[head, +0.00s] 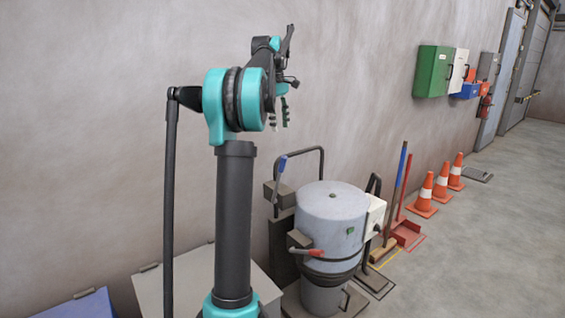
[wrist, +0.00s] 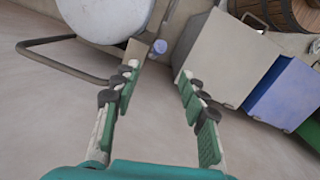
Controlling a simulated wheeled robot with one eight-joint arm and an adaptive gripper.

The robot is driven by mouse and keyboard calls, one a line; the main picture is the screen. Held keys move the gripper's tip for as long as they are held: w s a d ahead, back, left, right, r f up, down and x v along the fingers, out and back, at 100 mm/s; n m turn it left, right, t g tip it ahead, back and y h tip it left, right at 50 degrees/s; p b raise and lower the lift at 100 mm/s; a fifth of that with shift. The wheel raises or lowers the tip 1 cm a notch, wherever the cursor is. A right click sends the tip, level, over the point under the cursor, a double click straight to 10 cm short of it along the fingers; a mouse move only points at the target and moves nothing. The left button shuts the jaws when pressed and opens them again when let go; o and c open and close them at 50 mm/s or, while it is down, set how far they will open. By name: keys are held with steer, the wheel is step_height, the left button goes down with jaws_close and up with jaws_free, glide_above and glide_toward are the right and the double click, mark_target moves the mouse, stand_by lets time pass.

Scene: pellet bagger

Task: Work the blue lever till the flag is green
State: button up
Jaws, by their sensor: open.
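The blue lever (head: 281,166) stands up at the left side of the grey pellet bagger (head: 331,212), its blue grip at the top of a dark arm. My gripper (head: 285,117) is open and empty, above the bagger and higher than the lever. In the wrist view the lever's blue grip end (wrist: 159,47) shows just beyond the gap between my open fingertips (wrist: 158,71), apart from them. A small green piece (head: 350,231) sits on the drum's front; I cannot tell whether it is the flag.
A red-handled lever (head: 306,252) sticks out at the drum's front. A dark bent rail (head: 322,165) rises behind the blue lever. Grey (wrist: 226,60) and blue boxes (wrist: 283,92) stand beside the bagger. The wall is close behind. Orange cones (head: 426,192) stand right, with open floor in front.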

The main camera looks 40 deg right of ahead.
mark_target(283, 169)
steer(key=shift+t, duration=0.5)
steer(key=f, duration=1)
steer(key=d+f, duration=0.1)
steer(key=f, duration=0.5)
steer(key=shift+s, duration=0.4)
jaws_close()
